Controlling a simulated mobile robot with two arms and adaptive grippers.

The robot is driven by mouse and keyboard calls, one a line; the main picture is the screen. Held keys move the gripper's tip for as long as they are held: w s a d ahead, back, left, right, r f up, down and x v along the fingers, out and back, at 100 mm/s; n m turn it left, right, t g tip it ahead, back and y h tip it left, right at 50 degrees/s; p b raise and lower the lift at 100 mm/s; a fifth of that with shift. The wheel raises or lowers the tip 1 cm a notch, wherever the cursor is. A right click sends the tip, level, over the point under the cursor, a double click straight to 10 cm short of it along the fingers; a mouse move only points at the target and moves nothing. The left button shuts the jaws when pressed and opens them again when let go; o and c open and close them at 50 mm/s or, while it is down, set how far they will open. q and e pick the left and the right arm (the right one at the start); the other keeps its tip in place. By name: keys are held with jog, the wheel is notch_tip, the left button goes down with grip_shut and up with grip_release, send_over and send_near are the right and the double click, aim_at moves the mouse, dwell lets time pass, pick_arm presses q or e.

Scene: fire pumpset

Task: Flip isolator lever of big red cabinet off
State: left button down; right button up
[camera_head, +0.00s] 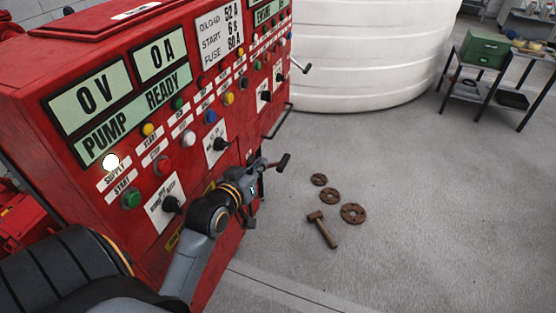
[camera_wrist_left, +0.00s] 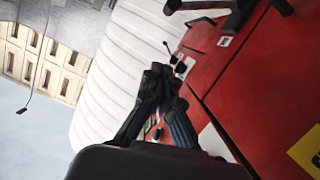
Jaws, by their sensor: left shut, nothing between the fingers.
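The big red cabinet (camera_head: 90,60) fills the left of the head view, its panel facing right. A black-handled lever (camera_head: 283,161) sticks out from its lower front; I take it to be the isolator lever. My left gripper (camera_head: 256,172) is close beside this lever, in front of the cabinet's lower panel; I cannot tell whether they touch. In the left wrist view, the left gripper's fingers (camera_wrist_left: 158,74) are together and empty, next to the red cabinet face (camera_wrist_left: 245,90). A dark bar (camera_wrist_left: 205,5) crosses the top of that view. My right gripper is not in view.
Another lever (camera_head: 301,67) juts out farther along the cabinets. A white ribbed tank (camera_head: 365,55) stands behind. A hammer (camera_head: 322,230) and rusty discs (camera_head: 353,213) lie on the floor at right. A workbench (camera_head: 525,60) is at back right. The right floor is mostly free.

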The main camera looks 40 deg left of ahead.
pick_arm(q)
jog(key=p, duration=0.2)
send_over(272, 166)
jog(key=s+d, duration=0.2)
notch_tip(272, 166, down, 2)
jog(key=f, duration=0.2)
jog(key=d+f, duration=0.1)
jog(key=shift+w+f, duration=0.1)
jog(key=shift+w, duration=0.25)
jog(key=shift+d+f, duration=0.1)
jog(key=shift+f, duration=0.4)
